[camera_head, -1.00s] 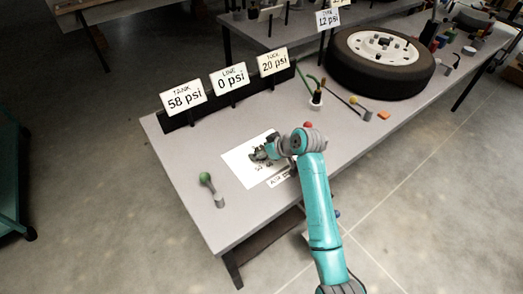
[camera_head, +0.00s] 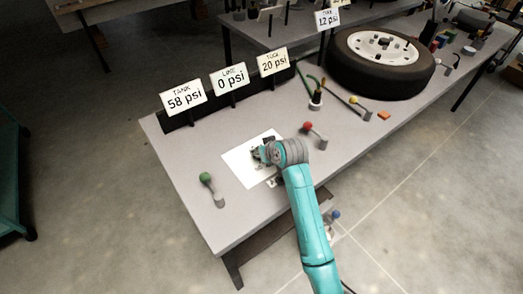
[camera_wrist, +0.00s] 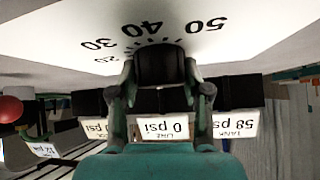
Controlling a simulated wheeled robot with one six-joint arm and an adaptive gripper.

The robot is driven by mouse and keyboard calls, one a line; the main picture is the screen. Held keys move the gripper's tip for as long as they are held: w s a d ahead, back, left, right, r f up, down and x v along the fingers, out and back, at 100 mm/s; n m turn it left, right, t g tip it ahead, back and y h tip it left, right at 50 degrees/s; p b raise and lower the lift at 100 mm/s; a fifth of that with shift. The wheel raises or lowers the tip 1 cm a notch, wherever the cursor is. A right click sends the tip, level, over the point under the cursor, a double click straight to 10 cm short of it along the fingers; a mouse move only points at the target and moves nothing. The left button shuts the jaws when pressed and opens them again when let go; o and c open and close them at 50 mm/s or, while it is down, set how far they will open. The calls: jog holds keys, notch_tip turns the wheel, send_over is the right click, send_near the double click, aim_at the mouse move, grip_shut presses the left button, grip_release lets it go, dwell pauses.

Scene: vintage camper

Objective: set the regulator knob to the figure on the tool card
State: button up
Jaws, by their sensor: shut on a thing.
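My gripper (camera_head: 261,153) is at the white dial sheet (camera_head: 236,166) on the bench. In the wrist view, my gripper (camera_wrist: 160,78) has its fingers on both sides of the dark regulator knob (camera_wrist: 160,57) and is shut on it. The printed figures 20, 30, 40 and 50 show upside down around the knob; its pointer is hidden. The tool card (camera_head: 273,61) reads 20 psi. The line card (camera_head: 228,79) reads 0 psi and the tank card (camera_head: 183,97) reads 58 psi.
A green-balled lever (camera_head: 206,178) stands left of the sheet and a red-balled lever (camera_head: 309,127) right of it. A yellow-balled lever (camera_head: 354,100) and a tyre (camera_head: 350,75) are farther right. Another card (camera_head: 328,18) behind reads 12 psi.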

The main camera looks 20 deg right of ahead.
jog(key=m+h, duration=0.5)
jog(key=m, duration=0.1)
jog(key=shift+a, duration=0.15)
jog(key=m+g+h, duration=0.1)
jog(key=m+h, duration=0.1)
jog(key=m, duration=0.1)
jog(key=shift+m+g, duration=0.4)
jog(key=shift+m+g+h, duration=1)
jog(key=shift+m, duration=0.7)
jog(key=o, duration=1.2)
jog(key=shift+c, duration=0.2)
jog(key=v, duration=1.2)
